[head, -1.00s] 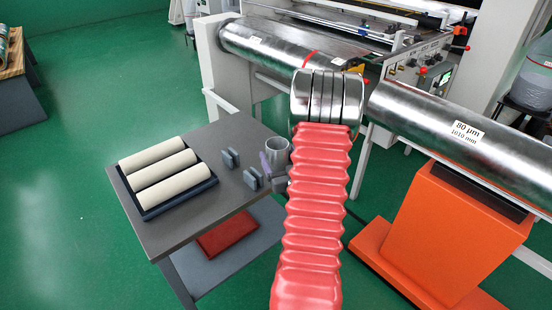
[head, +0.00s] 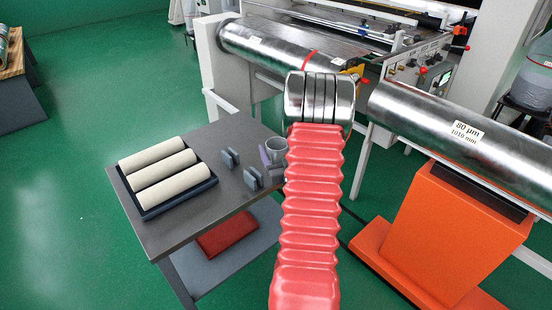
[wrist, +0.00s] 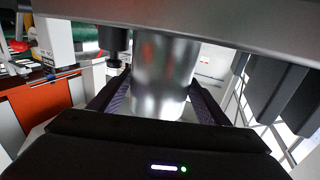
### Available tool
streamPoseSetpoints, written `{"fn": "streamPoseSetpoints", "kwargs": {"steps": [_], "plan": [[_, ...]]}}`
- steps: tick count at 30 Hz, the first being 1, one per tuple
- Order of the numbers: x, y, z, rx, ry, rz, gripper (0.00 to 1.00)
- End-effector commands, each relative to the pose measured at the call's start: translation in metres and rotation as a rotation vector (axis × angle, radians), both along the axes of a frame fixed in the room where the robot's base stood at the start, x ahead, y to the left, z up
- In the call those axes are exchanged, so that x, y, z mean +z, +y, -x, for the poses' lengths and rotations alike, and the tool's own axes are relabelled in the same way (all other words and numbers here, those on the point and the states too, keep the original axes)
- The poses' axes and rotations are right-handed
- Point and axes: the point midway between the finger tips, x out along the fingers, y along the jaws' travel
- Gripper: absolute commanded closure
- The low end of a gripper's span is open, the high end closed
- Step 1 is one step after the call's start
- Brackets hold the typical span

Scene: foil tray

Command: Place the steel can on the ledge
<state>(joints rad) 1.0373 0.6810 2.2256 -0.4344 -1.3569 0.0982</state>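The steel can (head: 277,149) is a grey open-topped cylinder, upright at the right edge of the grey table, just left of my red-sleeved arm. My gripper (head: 268,158) is at the can, partly hidden behind my arm. In the wrist view the can (wrist: 165,72) stands between the two purple-padded fingers, which appear to press on its sides. The can's base is hidden in the head view, so its contact with the tabletop cannot be seen. I cannot tell which surface is the ledge.
The grey table (head: 215,205) carries a dark tray (head: 150,212) of cream rolls and two small dark blocks (head: 230,158). A red item (head: 226,233) lies on its lower shelf. A steel roller (head: 445,125) and an orange stand (head: 440,235) are at right.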

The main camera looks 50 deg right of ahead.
Motion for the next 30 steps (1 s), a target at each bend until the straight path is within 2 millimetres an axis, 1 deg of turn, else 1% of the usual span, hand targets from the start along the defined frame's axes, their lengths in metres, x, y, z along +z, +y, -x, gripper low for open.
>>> {"fn": "streamPoseSetpoints", "kwargs": {"steps": [1,2,15,18,25,30], "plan": [[0.0,0.0,0.0,0.0,0.0,0.0,0.34],[0.0,0.0,0.0,0.0,0.0,0.0,0.36],[0.0,0.0,0.0,0.0,0.0,0.0,0.67],[0.0,0.0,0.0,0.0,-0.001,0.001,0.72],[0.002,0.0,0.0,0.0,-0.001,0.001,0.72],[0.01,0.0,0.0,0.0,-0.001,0.002,0.72]]}}
